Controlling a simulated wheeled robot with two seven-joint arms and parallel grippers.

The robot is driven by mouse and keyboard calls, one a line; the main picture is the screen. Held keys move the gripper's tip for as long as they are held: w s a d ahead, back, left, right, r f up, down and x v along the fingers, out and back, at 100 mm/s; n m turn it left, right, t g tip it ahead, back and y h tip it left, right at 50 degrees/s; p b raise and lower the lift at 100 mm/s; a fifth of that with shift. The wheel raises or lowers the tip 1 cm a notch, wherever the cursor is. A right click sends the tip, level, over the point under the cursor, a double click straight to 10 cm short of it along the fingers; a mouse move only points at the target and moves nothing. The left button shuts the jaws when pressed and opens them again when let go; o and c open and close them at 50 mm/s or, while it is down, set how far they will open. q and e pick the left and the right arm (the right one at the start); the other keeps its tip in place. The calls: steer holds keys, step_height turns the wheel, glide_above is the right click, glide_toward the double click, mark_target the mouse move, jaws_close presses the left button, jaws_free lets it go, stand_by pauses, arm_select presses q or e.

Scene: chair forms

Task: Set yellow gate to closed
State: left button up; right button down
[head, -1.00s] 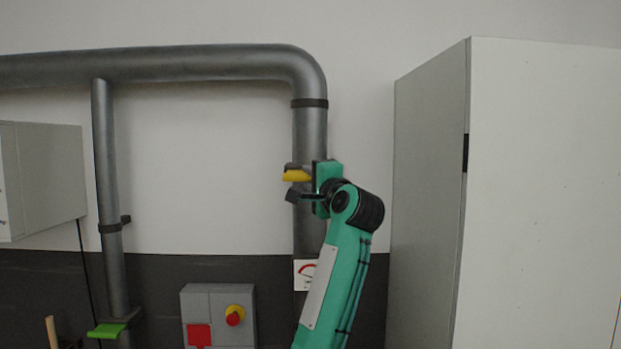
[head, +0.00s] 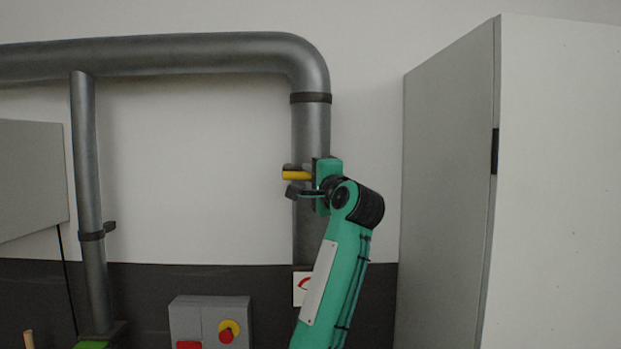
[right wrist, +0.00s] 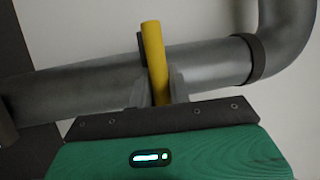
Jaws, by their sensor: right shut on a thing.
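The yellow gate's lever (head: 297,175) sticks out in front of the vertical grey pipe (head: 311,135) and looks about level in the head view. My right gripper (head: 299,181) is at the lever, its dark fingers above and below it. In the right wrist view the yellow lever (right wrist: 154,60) stands between the two grey fingers of my right gripper (right wrist: 155,88), which is shut on it. The valve body behind the lever is mostly hidden by the gripper. My left gripper is out of view.
A tall light cabinet (head: 450,180) stands close to the right of my arm. A grey box with a red and yellow knob (head: 229,330) is below left. A green lever (head: 92,345) shows at the bottom left. A wall box (head: 30,180) is at far left.

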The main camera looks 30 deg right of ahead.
steer(key=c, duration=1.3)
jaws_free()
steer(key=shift+r, duration=0.1)
steer(key=shift+c, duration=0.2)
steer(key=shift+s+f+b, duration=0.4)
steer(key=shift+s+b, duration=0.4)
arm_select(q)
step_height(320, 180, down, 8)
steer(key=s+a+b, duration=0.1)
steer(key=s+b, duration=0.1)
steer(key=b, duration=0.4)
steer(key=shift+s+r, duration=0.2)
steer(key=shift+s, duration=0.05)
arm_select(e)
steer(key=v, duration=1.2)
steer(key=shift+a+r, duration=0.1)
steer(key=shift+r, duration=0.05)
